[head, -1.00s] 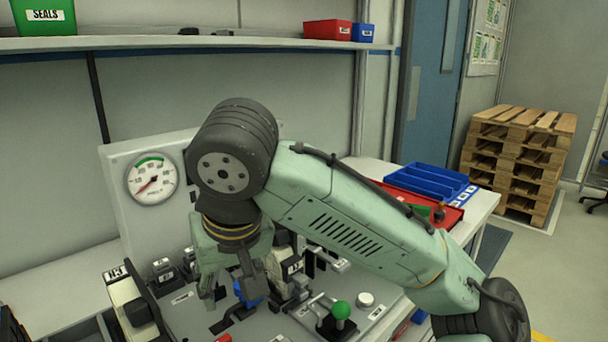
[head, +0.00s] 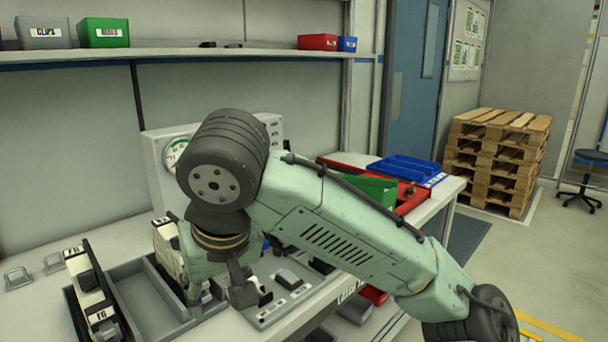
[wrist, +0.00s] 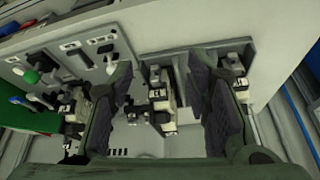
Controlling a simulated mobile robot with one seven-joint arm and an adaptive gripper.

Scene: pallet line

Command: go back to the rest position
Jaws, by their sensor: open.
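My gripper (head: 218,290) hangs below the dark wrist joint in the head view, over the bench and in front of the grey panel. Its two fingers are spread apart. In the wrist view my gripper (wrist: 163,115) shows with a wide gap between the dark finger pads and nothing held in it. Beyond the gap, several black-and-cream modules lie or stand in the background, one of them (wrist: 160,100) seen between the fingers. My arm covers part of the bench and panel in the head view.
A grey tray (head: 150,300) and a black-and-cream module (head: 92,290) lie left of my gripper. A gauge panel (head: 157,150) stands behind. A green bin (head: 372,188) and blue tray (head: 408,168) sit right, behind my arm. Pallets (head: 497,160) are stacked on the floor.

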